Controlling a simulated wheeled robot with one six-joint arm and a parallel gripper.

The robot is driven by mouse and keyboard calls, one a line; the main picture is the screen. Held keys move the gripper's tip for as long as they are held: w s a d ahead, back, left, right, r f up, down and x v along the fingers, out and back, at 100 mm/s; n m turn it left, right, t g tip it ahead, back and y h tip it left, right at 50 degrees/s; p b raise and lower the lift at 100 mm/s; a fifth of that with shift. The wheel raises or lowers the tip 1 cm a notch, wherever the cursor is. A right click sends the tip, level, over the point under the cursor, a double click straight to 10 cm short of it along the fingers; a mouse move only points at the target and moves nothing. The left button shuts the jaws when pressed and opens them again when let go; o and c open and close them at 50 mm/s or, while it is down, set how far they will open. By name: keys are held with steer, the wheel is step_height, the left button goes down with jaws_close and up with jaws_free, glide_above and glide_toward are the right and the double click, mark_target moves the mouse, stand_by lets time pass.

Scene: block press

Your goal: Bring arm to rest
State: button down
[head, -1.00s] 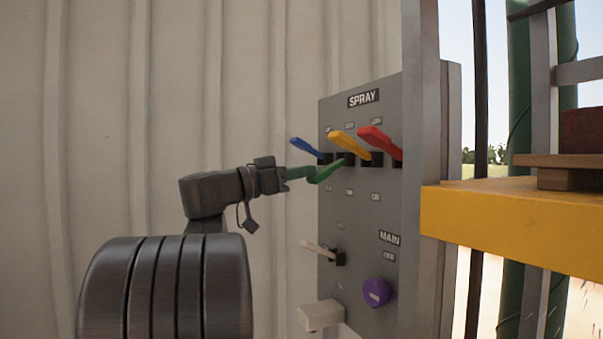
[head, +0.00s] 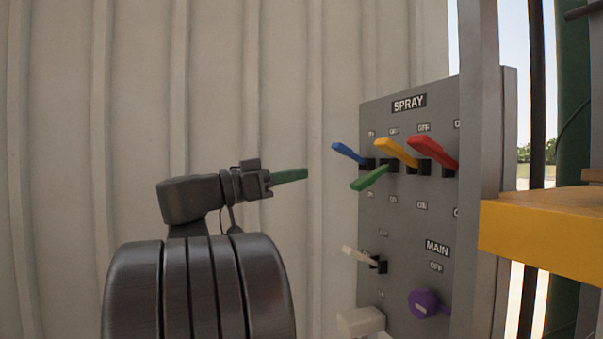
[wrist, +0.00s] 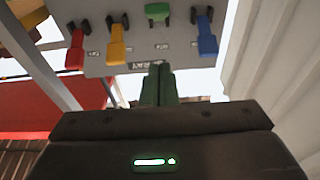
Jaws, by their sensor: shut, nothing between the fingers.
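My gripper (head: 305,174) has green fingers, shut with nothing between them. It points right toward the grey control panel (head: 400,285) and stands apart from it, left of the levers. In the wrist view its shut fingers (wrist: 160,72) point at the panel. The panel's SPRAY row has a blue lever (head: 348,152), a green lever (head: 369,178), a yellow lever (head: 397,152) and a red lever (head: 432,152). In the head view the green lever slants down, while the blue, yellow and red ones slant up. Nothing touches my gripper.
Below, the panel carries a white lever (head: 356,254), a purple knob (head: 423,303) and a pale box (head: 361,321). A yellow beam (head: 540,235) and a grey post (head: 479,100) stand at the right. A ribbed wall (head: 230,80) lies behind my arm. There is free room between gripper and panel.

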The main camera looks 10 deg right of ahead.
steer(key=shift+d, duration=0.1)
steer(key=w+d+r+y+p, duration=0.2)
steer(key=d+r+p, duration=0.2)
steer(key=d+p, duration=0.6)
steer(key=shift+d+y, duration=0.25)
steer(key=shift+y, duration=0.15)
stand_by(0.4)
